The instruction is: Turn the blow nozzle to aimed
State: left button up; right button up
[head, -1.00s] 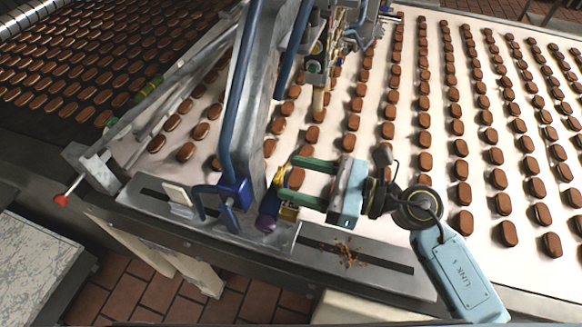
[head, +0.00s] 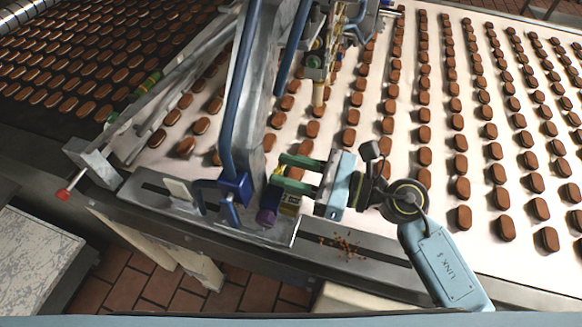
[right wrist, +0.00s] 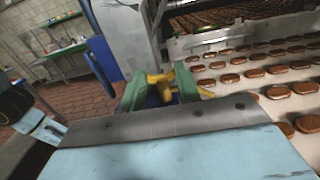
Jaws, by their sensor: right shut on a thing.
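My right gripper (head: 277,170) has green fingers and comes from the right. It is shut on the nozzle, though the fingers partly hide the contact in the head view. In the right wrist view, yellow parts (right wrist: 161,80) of the nozzle show between the green fingers. The exact direction of the nozzle's outlet is hard to tell. My left gripper is not in view.
A pale conveyor belt (head: 395,215) carries rows of brown sandwich biscuits. A grey upright with blue pipes (head: 232,100) stands close left of my right gripper. Crumbs (head: 347,246) lie on the slotted metal edge rail. A red-tipped lever (head: 64,194) sticks out at left.

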jog(key=m+t+h+p, duration=0.1)
jog(key=t, duration=0.1)
jog(key=m+t+h+p, duration=0.1)
jog(key=m+t+p, duration=0.1)
jog(key=shift+s+a+r+t, duration=0.2)
jog(key=shift+s+t, duration=0.1)
jog(key=shift+s, duration=0.1)
jog(key=shift+f+m+t+h+p, duration=0.15)
jog(key=shift+m+t+h+p, duration=0.55)
jog(key=shift+p, duration=0.1)
jog(key=o, duration=1)
